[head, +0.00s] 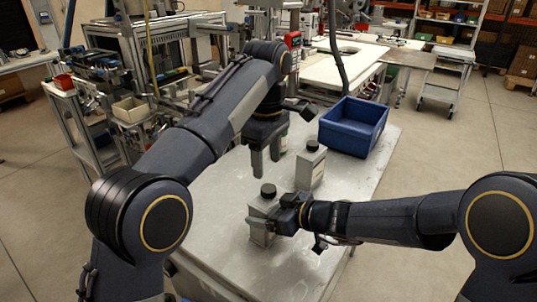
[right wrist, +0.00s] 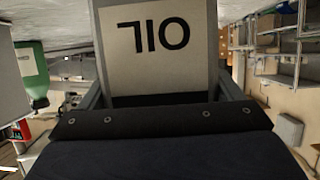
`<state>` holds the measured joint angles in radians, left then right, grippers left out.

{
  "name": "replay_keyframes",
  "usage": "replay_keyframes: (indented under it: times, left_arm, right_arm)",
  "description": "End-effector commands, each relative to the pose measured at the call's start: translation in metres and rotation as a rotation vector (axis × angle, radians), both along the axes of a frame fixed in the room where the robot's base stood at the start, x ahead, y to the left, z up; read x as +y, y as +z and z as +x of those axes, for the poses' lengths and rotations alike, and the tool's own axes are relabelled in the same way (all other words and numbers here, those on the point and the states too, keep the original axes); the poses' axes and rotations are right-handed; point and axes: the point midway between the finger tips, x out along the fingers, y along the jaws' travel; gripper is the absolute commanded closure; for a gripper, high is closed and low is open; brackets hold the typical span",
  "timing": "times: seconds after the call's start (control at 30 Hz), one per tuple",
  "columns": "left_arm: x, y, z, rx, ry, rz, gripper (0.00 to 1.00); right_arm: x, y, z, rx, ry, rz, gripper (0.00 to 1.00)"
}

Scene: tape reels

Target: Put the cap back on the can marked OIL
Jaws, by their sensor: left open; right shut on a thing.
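A grey can marked OIL (head: 260,228) stands on the table's front part. My right gripper (head: 278,220) is shut on its body from the right. The OIL label (right wrist: 158,40) shows upside down in the right wrist view, between the fingers. A black cap (head: 268,190) shows at the top of this can; I cannot tell how firmly it sits. My left gripper (head: 265,165) is open and empty, pointing down above and behind the held can. A second grey can (head: 310,170) with a black cap (head: 312,145) stands behind and to the right.
A blue bin (head: 353,125) stands at the table's back right corner. Another container (head: 284,142) is partly hidden behind my left gripper. A green-marked container (right wrist: 30,70) shows at left in the right wrist view. The metal table (head: 225,205) is bare at left and front.

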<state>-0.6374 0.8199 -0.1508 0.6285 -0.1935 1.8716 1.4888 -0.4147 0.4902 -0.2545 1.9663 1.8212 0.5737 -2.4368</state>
Motion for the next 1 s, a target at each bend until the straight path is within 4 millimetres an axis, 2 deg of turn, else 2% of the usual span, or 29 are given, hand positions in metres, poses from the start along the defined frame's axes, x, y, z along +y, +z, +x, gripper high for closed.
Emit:
replay_keyframes:
  times: [0.1,0.2,0.4,0.83,1.0]
  left_arm:
    - [-0.001,0.004,-0.001,-0.001,0.288,0.003,0.47]
    - [-0.002,0.006,-0.001,-0.001,0.487,0.005,0.47]
    - [-0.003,0.009,-0.002,0.000,0.719,0.007,0.47]
    - [-0.003,0.009,-0.002,0.000,0.763,0.008,0.47]
    - [-0.003,-0.003,-0.003,0.003,0.763,0.009,0.47]
  right_arm:
    - [0.000,0.000,0.000,-0.001,-0.001,0.001,0.78]
    - [0.000,0.000,0.000,-0.001,-0.001,0.001,0.78]
    - [0.000,0.000,0.000,-0.001,-0.001,0.001,0.78]
    - [0.000,0.000,0.000,-0.001,-0.001,0.001,0.78]
    - [0.000,0.000,0.000,-0.001,-0.001,0.001,0.78]
